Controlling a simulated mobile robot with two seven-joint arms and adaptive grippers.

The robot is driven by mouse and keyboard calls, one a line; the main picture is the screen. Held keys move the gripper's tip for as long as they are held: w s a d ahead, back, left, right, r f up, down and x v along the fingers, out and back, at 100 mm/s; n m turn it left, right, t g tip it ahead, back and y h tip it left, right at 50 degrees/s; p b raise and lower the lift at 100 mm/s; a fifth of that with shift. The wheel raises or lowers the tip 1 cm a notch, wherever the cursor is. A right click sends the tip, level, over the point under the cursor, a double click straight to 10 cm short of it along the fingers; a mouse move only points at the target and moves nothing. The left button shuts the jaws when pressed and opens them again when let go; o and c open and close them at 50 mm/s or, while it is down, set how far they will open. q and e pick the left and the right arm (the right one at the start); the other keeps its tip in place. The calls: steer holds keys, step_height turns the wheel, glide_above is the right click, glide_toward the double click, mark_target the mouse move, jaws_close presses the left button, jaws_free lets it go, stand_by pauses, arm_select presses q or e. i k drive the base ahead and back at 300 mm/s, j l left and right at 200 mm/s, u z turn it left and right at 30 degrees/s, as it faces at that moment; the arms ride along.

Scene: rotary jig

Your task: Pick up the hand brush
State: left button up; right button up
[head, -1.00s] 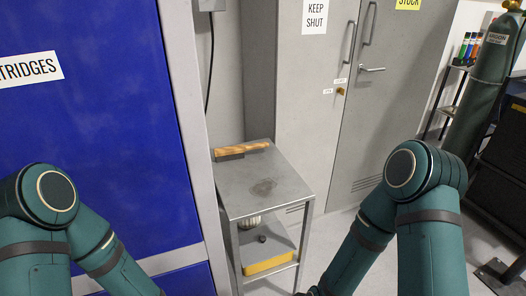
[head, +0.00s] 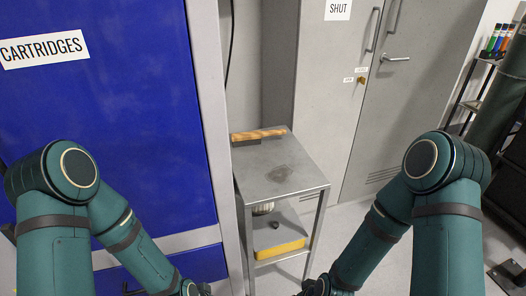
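The hand brush (head: 258,134) lies on the top of a small grey metal stand, along its back edge.
The metal stand (head: 285,184) has a dark stain on top and a lower shelf with a yellow object (head: 280,249). A blue cabinet (head: 110,100) stands close on the left. Grey lockers (head: 335,90) stand behind.

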mark_target(251, 137)
steer(key=i+l+z, duration=0.1)
steer(key=l, duration=0.3)
steer(key=i+l+z, duration=0.1)
steer(key=i+l, duration=0.3)
steer(key=l, duration=0.3)
steer(key=i+l+z, duration=0.15)
steer(key=l, duration=0.25)
